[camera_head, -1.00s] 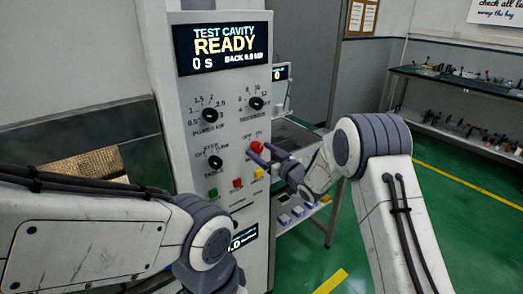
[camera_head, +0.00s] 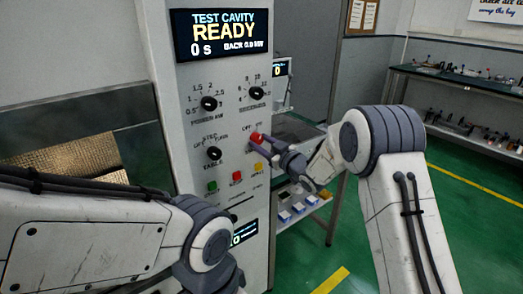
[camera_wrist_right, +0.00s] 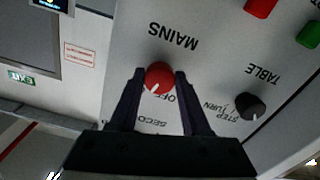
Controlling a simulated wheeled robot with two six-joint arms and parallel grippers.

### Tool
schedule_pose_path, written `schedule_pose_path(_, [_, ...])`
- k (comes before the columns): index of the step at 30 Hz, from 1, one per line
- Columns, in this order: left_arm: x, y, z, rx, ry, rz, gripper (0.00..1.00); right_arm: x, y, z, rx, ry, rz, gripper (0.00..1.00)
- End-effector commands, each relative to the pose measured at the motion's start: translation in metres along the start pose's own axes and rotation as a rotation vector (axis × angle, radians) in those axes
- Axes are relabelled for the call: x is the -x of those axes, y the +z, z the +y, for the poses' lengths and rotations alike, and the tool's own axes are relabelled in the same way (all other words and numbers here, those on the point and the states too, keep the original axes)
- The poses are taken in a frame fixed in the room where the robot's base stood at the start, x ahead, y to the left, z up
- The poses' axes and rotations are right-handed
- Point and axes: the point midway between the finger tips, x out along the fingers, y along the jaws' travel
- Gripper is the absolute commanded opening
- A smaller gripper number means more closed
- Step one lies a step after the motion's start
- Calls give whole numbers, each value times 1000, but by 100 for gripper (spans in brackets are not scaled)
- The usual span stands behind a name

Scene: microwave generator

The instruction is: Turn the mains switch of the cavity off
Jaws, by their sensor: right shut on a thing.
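The mains switch is a red round knob (camera_head: 256,138) on the grey front panel of the cavity. In the right wrist view, which shows the panel upside down, the knob (camera_wrist_right: 159,77) sits beside the word MAINS. Its white pointer aims to the lower left there, with partly hidden OFF lettering just right of it. My right gripper (camera_head: 263,142) is shut on the knob, with one finger on each side in the right wrist view (camera_wrist_right: 160,78). My left arm comes in at lower left; its gripper is out of view.
The display (camera_head: 223,35) reads TEST CAVITY READY, 0 S. Black knobs (camera_head: 209,103) and green, red and yellow buttons (camera_head: 237,178) are close by on the panel. The black table knob (camera_wrist_right: 250,106) is near my right finger. A bench stands behind at right.

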Motion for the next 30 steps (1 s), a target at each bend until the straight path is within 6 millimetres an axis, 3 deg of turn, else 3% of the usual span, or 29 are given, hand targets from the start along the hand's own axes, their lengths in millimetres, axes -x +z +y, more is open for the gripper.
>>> schedule_pose_path(1, [-16,1,-1,0,0,0,50,0,6,-2,44,0,5,0])
schedule_pose_path(15, [-88,5,-6,0,0,0,50,0,5,-1,485,1,5,0])
schedule_pose_path(30, [-130,7,-9,0,0,0,50,0,2,1,803,0,2,0])
